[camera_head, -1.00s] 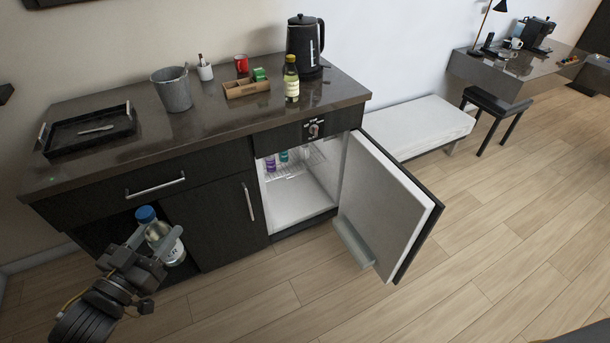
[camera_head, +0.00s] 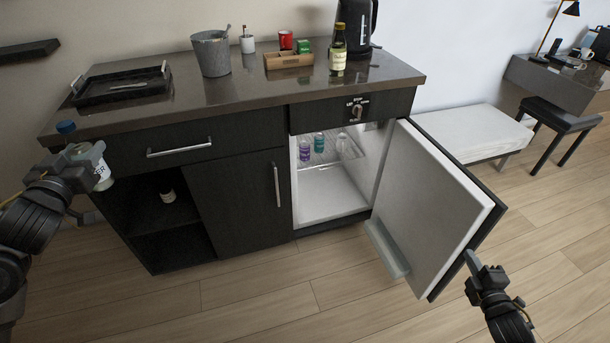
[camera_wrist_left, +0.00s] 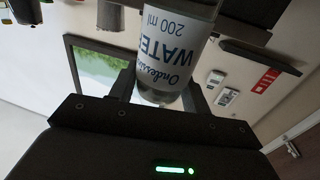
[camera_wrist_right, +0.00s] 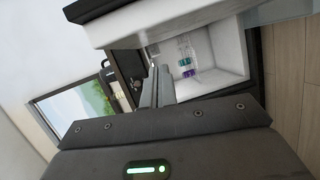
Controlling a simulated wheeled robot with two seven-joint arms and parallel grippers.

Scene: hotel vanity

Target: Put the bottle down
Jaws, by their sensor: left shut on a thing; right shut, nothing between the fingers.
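My left gripper (camera_head: 84,168) is shut on a clear water bottle with a blue cap (camera_head: 66,127) and a white label. It holds the bottle in front of the counter's left end, roughly upright, tilted a little. The label reads "WATER 200 ml" on the bottle in the left wrist view (camera_wrist_left: 178,45). My right gripper (camera_head: 474,262) is shut and empty, close to the lower edge of the open fridge door (camera_head: 440,215). In the right wrist view its fingers (camera_wrist_right: 157,85) are together, with the fridge interior beyond.
The countertop (camera_head: 215,98) holds a black tray (camera_head: 122,97), a metal bucket (camera_head: 212,54), a wooden box (camera_head: 288,61), a yellow-green bottle (camera_head: 338,55) and a kettle (camera_head: 357,20). Small bottles stand in the open fridge (camera_head: 330,195).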

